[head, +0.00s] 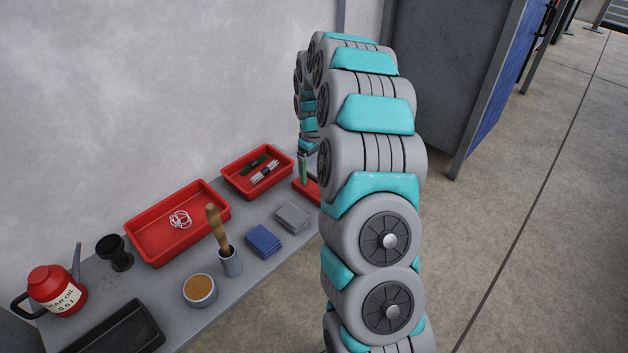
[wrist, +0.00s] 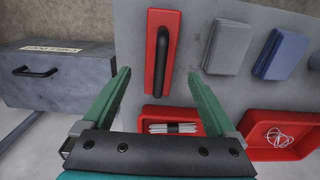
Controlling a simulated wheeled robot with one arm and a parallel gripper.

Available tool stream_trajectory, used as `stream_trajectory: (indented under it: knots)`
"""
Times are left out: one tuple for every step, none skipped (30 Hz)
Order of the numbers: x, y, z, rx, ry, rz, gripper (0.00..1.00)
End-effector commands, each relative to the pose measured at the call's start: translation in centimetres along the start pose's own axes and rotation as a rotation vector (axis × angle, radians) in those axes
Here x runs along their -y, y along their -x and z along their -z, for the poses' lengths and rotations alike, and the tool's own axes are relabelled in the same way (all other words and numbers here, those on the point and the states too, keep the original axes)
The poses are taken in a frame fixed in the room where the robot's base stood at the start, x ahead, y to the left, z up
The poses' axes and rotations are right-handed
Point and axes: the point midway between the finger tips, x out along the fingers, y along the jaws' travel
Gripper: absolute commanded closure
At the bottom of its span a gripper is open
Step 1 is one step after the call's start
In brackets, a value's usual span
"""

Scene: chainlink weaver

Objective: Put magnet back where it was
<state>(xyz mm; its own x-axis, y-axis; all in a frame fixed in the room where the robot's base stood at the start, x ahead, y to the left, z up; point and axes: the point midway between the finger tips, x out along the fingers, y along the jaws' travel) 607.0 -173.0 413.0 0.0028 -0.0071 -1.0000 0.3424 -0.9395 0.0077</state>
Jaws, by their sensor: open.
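A red block with a black bar handle, which looks like the magnet (wrist: 152,75), lies on the grey bench top in the wrist view, ahead of my gripper (wrist: 159,72). Its handle runs lengthwise along the block. In the head view only part of the red block (head: 309,191) shows at the bench's far end, the rest hidden by my arm. My gripper is open and empty, its green fingers spread to either side of the block's near part in the picture. I cannot tell how high above it they are.
A red tray (head: 232,181) with a bundle of white rods and a larger red tray (head: 140,231) with white rings stand by the wall. Grey (head: 293,217) and blue (head: 263,240) folded cloths lie nearby. A grey cabinet (wrist: 50,85) with a handle stands left in the wrist view.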

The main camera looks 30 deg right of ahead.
Motion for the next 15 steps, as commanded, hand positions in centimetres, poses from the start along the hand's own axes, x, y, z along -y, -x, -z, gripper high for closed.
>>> stream_trajectory:
  knots:
    - [0.0,1.2,0.1,-0.002,0.0,-0.001,0.08]
    - [0.0,1.7,0.1,-0.002,0.0,-0.001,0.08]
    - [0.0,2.5,0.1,-0.003,0.0,-0.002,0.08]
    - [0.0,3.0,0.1,-0.002,0.0,-0.001,0.08]
    - [0.0,3.5,0.0,-0.001,0.0,-0.001,0.08]
    - [0.0,4.1,0.0,0.0,0.0,0.0,0.08]
    - [0.0,4.5,0.0,0.0,0.0,0.0,0.08]
    - [-0.1,4.9,0.1,-0.001,-0.001,-0.001,0.08]
    - [-0.1,5.3,0.1,-0.002,-0.001,-0.002,0.08]
    - [-0.1,5.6,0.1,-0.003,-0.001,-0.002,0.08]
    - [-0.1,5.8,0.1,-0.002,-0.001,-0.002,0.08]
    - [-0.1,6.1,0.1,-0.002,-0.001,-0.001,0.08]
    - [-0.1,6.2,0.0,-0.001,-0.001,-0.001,0.08]
    - [0.0,6.3,0.0,0.0,-0.001,0.0,0.08]
    - [0.0,6.4,0.0,0.0,-0.001,0.0,0.08]
